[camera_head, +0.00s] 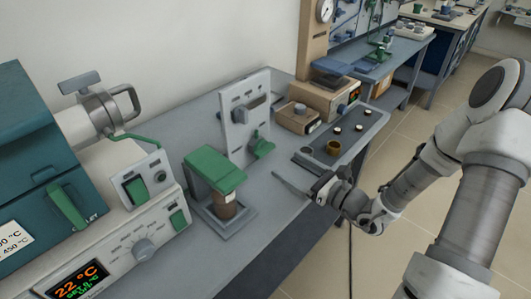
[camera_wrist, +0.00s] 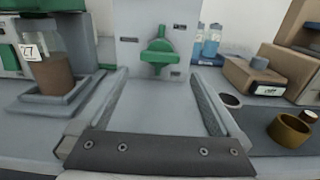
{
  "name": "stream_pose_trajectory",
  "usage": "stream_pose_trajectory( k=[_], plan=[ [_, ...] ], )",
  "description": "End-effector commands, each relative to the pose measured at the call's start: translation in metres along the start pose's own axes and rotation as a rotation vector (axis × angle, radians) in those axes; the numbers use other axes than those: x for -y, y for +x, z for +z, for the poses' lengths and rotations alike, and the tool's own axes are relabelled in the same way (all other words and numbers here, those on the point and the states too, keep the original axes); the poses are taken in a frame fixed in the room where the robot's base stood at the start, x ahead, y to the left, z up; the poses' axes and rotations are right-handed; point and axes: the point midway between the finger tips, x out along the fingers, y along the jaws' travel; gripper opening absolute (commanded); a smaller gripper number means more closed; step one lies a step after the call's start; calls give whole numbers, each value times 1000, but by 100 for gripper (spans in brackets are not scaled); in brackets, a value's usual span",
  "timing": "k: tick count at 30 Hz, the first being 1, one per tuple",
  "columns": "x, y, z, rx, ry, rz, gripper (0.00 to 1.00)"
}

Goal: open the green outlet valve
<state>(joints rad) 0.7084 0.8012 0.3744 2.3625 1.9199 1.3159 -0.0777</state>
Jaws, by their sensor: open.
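The green outlet valve (camera_head: 262,147) is a small green handle low on the front of an upright grey panel (camera_head: 239,136). In the wrist view the valve (camera_wrist: 158,54) is near the top centre, with a raised knob in its middle and an arm to each side. My gripper (camera_head: 277,178) is over the bench in front of the panel, pointing toward it. In the wrist view my gripper (camera_wrist: 158,76) has its two fingers spread wide with nothing between them. The valve lies beyond the fingertips, apart from them.
Left of the panel, a green-topped stand (camera_head: 214,168) holds a brown-filled jar (camera_wrist: 52,74) on a tray. A furnace (camera_head: 35,150) stands farther left. On the right are a brown box (camera_wrist: 254,75), a brass cup (camera_wrist: 290,130) and blue bottles (camera_wrist: 211,42). The bench before the panel is clear.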

Motion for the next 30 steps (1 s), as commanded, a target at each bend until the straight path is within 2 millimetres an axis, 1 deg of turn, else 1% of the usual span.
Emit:
stream_pose_trajectory(
  k=[1, 6, 9, 13, 18, 26, 28, 30],
  plan=[
    [-1, 12, -1, 2, -1, 4, 100],
    [-1, 49, -2, 2, -1, 4, 100],
    [-2, 67, -1, 2, 0, 4, 100],
    [-1, 83, -1, 1, 0, 3, 100],
    [-1, 94, 0, 0, 1, 1, 100],
    [0, 95, 0, 0, 1, 0, 100],
    [0, 95, 0, 0, 1, 0, 91],
    [0, 95, 0, 0, 1, 0, 78]
  ],
)
